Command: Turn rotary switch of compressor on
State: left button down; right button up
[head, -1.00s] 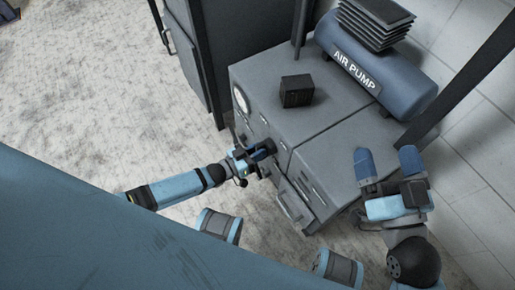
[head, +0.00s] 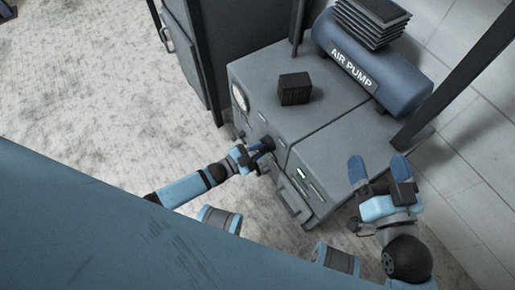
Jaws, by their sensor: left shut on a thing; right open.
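The compressor (head: 305,125) is a grey cabinet with a blue tank marked AIR PUMP (head: 375,62) on top. Its rotary switch (head: 267,143) is a dark knob on the front face, partly hidden by my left gripper (head: 262,148). The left gripper is shut on the switch; the knob's exact angle is hard to read. My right gripper (head: 378,164) is open and empty, at the right of the cabinet's front.
A dark box (head: 295,88) sits on the cabinet top. A dark cabinet (head: 232,40) stands behind at left, and a dark post (head: 455,80) rises at right. The floor at left is clear.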

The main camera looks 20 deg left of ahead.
pick_arm(q)
jog(key=shift+m, duration=0.3)
pick_arm(e)
jog(key=shift+d, duration=0.1)
pick_arm(q)
jog(key=c, duration=1)
grip_release()
pick_arm(e)
jog(key=shift+w+r, duration=0.1)
pick_arm(q)
jog(key=shift+s, duration=0.1)
jog(key=shift+s+a, duration=0.25)
jog(key=p+v, duration=0.2)
jog(key=v, duration=1.1)
jog(key=shift+p, duration=0.3)
pick_arm(e)
jog(key=f+g, duration=0.1)
jog(key=d+f+h, duration=0.1)
jog(key=f, duration=0.1)
jog(key=s+d+f+g+h, duration=0.1)
jog(key=f, duration=0.1)
jog(key=shift+s+f+g, duration=0.1)
jog(key=shift+f+g, duration=0.05)
jog(key=shift+g, duration=0.15)
